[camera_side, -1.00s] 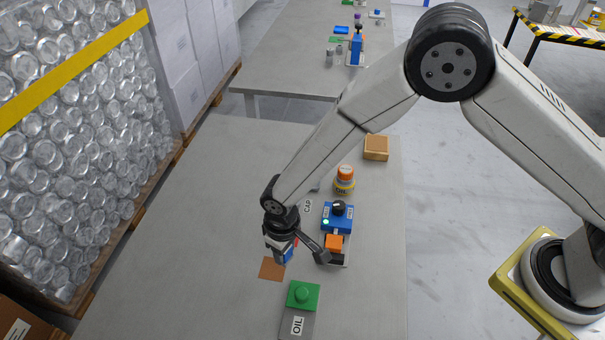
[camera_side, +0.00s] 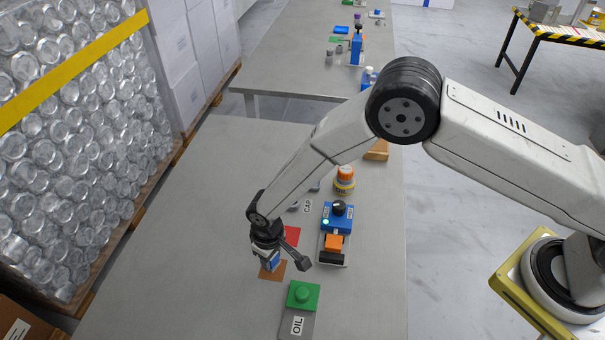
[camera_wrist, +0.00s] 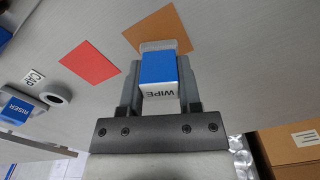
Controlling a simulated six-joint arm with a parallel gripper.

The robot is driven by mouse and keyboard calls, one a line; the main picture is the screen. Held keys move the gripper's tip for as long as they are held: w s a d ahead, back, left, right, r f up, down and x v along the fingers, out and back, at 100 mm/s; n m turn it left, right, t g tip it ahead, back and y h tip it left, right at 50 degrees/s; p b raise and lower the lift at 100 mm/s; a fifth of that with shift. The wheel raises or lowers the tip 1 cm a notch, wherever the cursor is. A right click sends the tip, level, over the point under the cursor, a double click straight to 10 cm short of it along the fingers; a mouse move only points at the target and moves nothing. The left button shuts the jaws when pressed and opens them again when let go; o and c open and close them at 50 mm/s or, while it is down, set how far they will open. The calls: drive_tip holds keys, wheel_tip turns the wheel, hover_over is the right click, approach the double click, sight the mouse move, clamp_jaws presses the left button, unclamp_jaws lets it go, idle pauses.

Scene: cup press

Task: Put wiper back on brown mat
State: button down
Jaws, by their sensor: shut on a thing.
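The wiper is a blue block with a white side lettered WIPE (camera_wrist: 158,75). My gripper (camera_wrist: 158,92) is shut on it, one finger on each side. In the side view my gripper (camera_side: 268,258) holds the wiper (camera_side: 271,263) low over the brown mat (camera_side: 275,275). In the wrist view the brown mat (camera_wrist: 168,25) shows behind the wiper, with its near part hidden. I cannot tell whether the wiper touches the mat.
A red mat (camera_side: 292,235) lies just behind the brown mat. A blue and orange press (camera_side: 336,230) stands to the right. A grey ring (camera_wrist: 55,93) and a RISER block (camera_wrist: 15,103) are at left in the wrist view.

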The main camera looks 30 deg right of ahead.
drive_tip(key=shift+f, duration=0.8)
drive_tip(key=shift+f, duration=0.1)
drive_tip(key=shift+c, duration=1.4)
unclamp_jaws()
drive_tip(key=shift+r, duration=6.1)
